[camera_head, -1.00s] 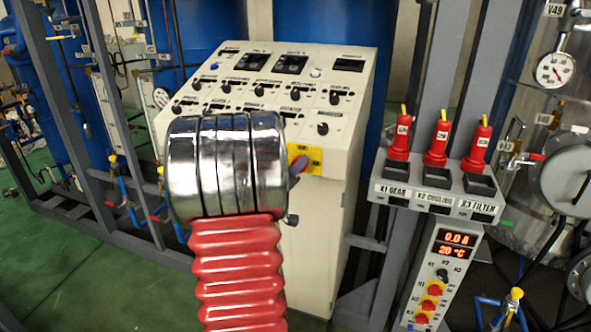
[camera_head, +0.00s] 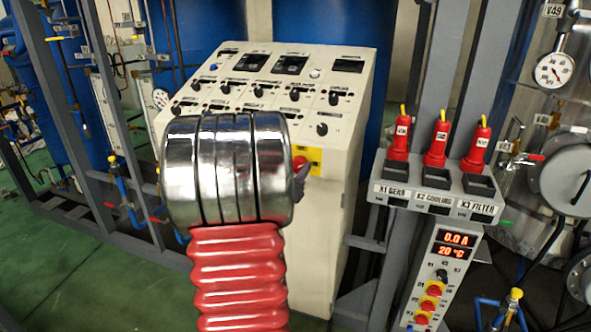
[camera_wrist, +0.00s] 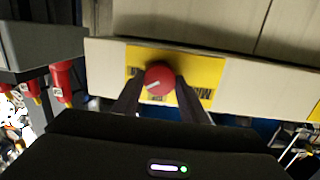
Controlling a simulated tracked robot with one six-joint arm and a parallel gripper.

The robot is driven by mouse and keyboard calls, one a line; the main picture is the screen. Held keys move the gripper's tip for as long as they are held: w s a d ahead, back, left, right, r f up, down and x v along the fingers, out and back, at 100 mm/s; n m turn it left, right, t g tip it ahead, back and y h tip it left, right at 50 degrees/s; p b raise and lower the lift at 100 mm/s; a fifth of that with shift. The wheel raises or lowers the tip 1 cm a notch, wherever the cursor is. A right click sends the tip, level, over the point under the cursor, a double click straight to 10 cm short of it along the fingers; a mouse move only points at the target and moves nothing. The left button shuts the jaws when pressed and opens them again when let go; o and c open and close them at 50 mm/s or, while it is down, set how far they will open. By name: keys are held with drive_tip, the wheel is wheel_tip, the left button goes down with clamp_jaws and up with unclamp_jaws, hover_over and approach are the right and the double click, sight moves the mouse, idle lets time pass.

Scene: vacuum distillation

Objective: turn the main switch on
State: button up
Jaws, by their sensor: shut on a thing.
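The main switch is a round red knob (camera_wrist: 159,78) on a yellow plate (camera_wrist: 205,70), seen in the wrist view. In the head view the red knob (camera_head: 300,163) and yellow plate (camera_head: 316,160) show on the side of the cream control cabinet (camera_head: 325,225), partly hidden by my arm. My gripper (camera_wrist: 160,82) has one dark finger on each side of the knob and is shut on it. In the head view only a finger of my gripper (camera_head: 302,178) shows, beside the plate. A white mark on the knob lies slanted in the wrist view; the plate's lettering is partly covered.
The cabinet's sloped panel (camera_head: 270,92) carries several small knobs and displays. To the right, a grey socket box (camera_head: 437,197) holds red plugs (camera_head: 437,145) above a small control box (camera_head: 440,275). Grey frame posts flank the cabinet. Green floor (camera_head: 80,280) is open at the lower left.

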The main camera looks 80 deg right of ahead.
drive_tip(key=m+t, duration=0.1)
drive_tip(key=m, duration=0.5)
drive_tip(key=shift+f, duration=0.1)
idle(0.5)
drive_tip(key=shift+s, duration=0.1)
drive_tip(key=o, duration=1)
drive_tip(key=shift+o, duration=0.2)
drive_tip(key=w+a+r, duration=0.1)
drive_tip(key=a, duration=1.2)
drive_tip(key=shift+w+a, duration=0.15)
drive_tip(key=shift+a, duration=0.2)
